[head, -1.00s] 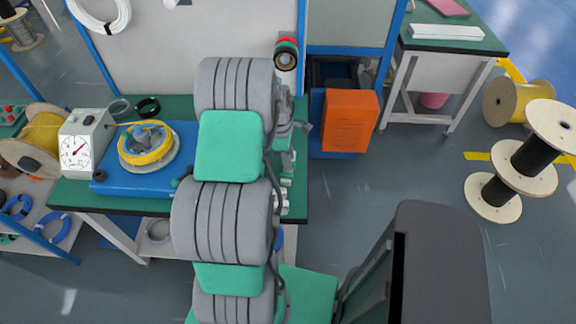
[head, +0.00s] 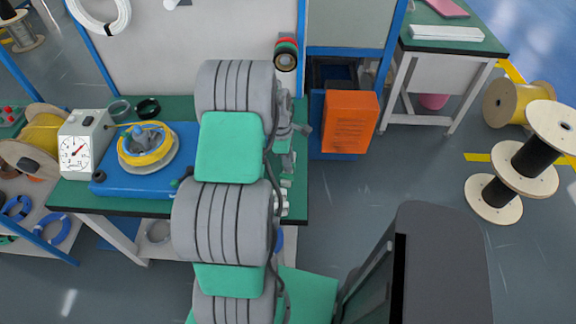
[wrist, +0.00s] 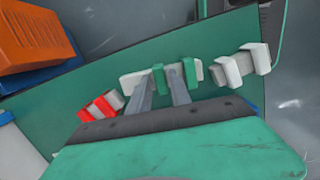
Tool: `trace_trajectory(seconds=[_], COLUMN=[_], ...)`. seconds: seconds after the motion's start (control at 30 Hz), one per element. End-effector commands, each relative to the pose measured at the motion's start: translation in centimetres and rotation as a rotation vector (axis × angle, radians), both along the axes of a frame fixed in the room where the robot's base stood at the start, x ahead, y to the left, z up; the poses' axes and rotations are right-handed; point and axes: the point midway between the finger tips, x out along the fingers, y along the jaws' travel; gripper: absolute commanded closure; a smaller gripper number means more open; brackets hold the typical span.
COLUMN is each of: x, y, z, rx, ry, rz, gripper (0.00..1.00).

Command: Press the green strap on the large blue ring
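A green strap (wrist: 190,72) with two upright legs sits on a pale block on the green table in the wrist view. My gripper (wrist: 160,80) is above it with its fingers apart. The tips overlap the strap and block in the picture; I cannot tell whether they touch. No strap is clearly clamped between them. In the head view, my arm hides most of the gripper and this row. Blue rings (head: 60,229) hang or lie on the low shelf at the left. Another bit of blue shows behind my arm; I cannot tell which ring is the large one.
In the wrist view, a red strap (wrist: 97,106) lies left of the green one and a white strap (wrist: 228,71) right. A blue machine with a yellow coil (head: 148,147) and a dial gauge (head: 76,152) stand left. An orange bin (head: 350,121) is right of the table.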

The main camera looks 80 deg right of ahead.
Motion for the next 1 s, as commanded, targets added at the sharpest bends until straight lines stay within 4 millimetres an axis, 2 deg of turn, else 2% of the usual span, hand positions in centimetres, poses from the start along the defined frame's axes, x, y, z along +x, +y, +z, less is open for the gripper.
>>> trace_trajectory(seconds=[0.03,0.27,0.47,1.0], x=[0.0,0.0,0.0,0.0], y=[0.0,0.0,0.0,0.0], z=[0.0,0.0,0.2,5.1], rx=[0.000,0.000,-0.001,-0.001], ry=[0.000,0.000,0.000,0.000], rz=[0.000,0.000,0.000,0.000], gripper=[0.81,1.00,1.00,1.00])
